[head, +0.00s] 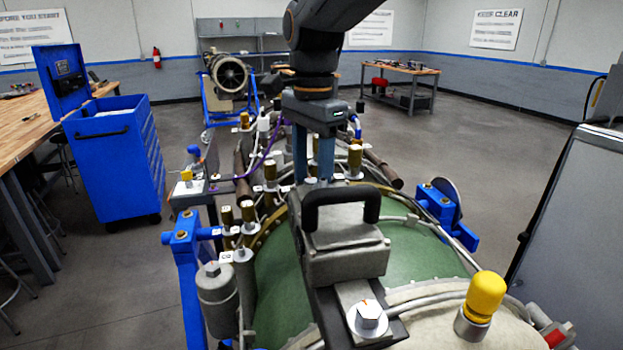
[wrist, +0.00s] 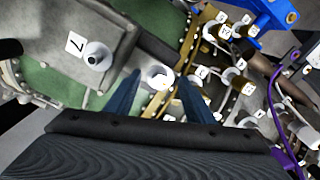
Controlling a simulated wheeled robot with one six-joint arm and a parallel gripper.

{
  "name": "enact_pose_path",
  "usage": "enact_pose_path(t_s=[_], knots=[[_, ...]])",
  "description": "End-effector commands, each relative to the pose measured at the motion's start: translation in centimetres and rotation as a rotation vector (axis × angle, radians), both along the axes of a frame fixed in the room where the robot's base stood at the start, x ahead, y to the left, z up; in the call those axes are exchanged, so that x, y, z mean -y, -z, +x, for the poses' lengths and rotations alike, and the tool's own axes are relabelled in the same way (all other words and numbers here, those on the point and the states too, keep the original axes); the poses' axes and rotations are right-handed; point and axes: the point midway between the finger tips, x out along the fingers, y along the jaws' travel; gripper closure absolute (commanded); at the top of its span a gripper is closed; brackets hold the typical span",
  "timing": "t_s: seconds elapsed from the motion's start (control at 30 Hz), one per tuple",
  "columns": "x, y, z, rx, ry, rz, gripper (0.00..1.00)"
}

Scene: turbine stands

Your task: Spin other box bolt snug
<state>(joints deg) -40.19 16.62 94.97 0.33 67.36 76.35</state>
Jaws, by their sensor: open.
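A grey box (head: 345,262) with a black handle (head: 340,205) sits on top of the green turbine casing. One bolt (head: 367,316) with a pale head stands on its near mounting tab. My gripper (head: 313,178) points down just beyond the box, and its blue fingers are apart. In the wrist view a pale round bolt head (wrist: 159,77) lies between the open fingertips (wrist: 160,90). I cannot tell whether the fingers touch it. The box hides this spot in the head view.
A fitting (wrist: 97,56) beside a tag marked 7 is left of the fingers. Several brass-coloured fittings, pipes and a purple cable (wrist: 275,125) crowd the right. A yellow cap (head: 485,295) stands near right. A blue tool cabinet (head: 115,150) stands left.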

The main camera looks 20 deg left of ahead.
Motion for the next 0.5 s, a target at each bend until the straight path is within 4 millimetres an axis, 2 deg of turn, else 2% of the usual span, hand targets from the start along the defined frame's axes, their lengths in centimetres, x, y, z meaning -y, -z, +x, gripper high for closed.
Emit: enact_pose_path(t_s=[0.5], knots=[[0.0, -3.1, 0.0, 0.001, 0.000, 0.001, 0.51]])
